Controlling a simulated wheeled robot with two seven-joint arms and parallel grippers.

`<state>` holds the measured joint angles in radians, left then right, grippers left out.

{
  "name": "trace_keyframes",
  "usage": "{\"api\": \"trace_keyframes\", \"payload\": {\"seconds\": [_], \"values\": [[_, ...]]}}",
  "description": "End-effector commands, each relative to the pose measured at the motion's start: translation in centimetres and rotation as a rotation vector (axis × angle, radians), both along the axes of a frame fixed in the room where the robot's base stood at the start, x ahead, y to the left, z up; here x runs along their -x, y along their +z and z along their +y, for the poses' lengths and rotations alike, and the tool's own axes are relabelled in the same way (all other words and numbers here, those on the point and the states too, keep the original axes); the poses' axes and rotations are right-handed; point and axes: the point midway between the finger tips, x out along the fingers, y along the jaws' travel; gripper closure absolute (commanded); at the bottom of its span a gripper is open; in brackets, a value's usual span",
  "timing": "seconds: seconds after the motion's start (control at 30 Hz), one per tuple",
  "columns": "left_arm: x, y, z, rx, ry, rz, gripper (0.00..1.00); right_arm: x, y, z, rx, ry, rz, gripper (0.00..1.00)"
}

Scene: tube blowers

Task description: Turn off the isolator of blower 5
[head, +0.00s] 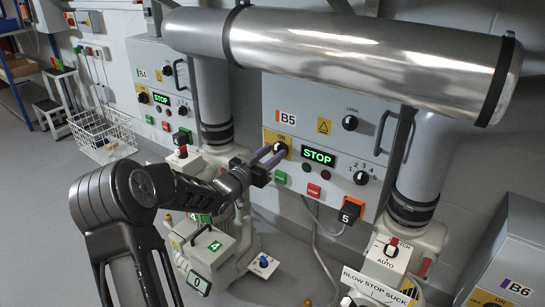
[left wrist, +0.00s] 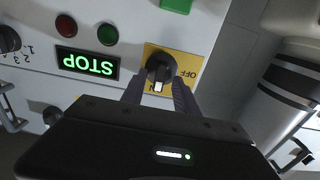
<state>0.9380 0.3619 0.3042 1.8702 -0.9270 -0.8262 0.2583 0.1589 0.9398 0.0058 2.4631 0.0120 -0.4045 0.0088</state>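The isolator of blower 5 is a black rotary knob (head: 280,148) on a yellow plate of the grey B5 panel (head: 283,118). "ON" shows above it in the head view. In the left wrist view, turned upside down, the knob (left wrist: 160,68) has its white mark pointing down the picture, away from the "OFF" lettering beside it. My left gripper (head: 271,157) is at the knob. In the left wrist view its two fingers (left wrist: 159,88) are apart, one on each side of the knob; firm contact cannot be made out. My right gripper is in neither view.
Beside the isolator are a green STOP display (head: 318,157), a red button (head: 314,190) and a numbered selector (head: 361,178). A large metal pipe (head: 370,55) runs above the panel. Panel B4 (head: 155,80) stands to the left, B6 (head: 515,262) to the right.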

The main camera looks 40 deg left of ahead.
Motion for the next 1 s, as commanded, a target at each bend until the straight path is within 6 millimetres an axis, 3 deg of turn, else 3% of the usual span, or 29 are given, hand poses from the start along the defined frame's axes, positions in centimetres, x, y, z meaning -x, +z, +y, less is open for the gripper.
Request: {"api": "trace_keyframes", "payload": {"seconds": [0.3, 0.77, 1.0], "values": [[-0.44, 0.08, 0.00, 0.000, 0.000, -0.001, 0.64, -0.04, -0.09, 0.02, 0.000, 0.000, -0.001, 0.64], [-0.41, 0.05, 0.01, 0.000, 0.000, 0.000, 1.00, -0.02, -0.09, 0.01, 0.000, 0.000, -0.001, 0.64], [-0.40, 0.04, 0.01, 0.000, 0.000, 0.000, 1.00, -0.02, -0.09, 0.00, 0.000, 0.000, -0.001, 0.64]]}}
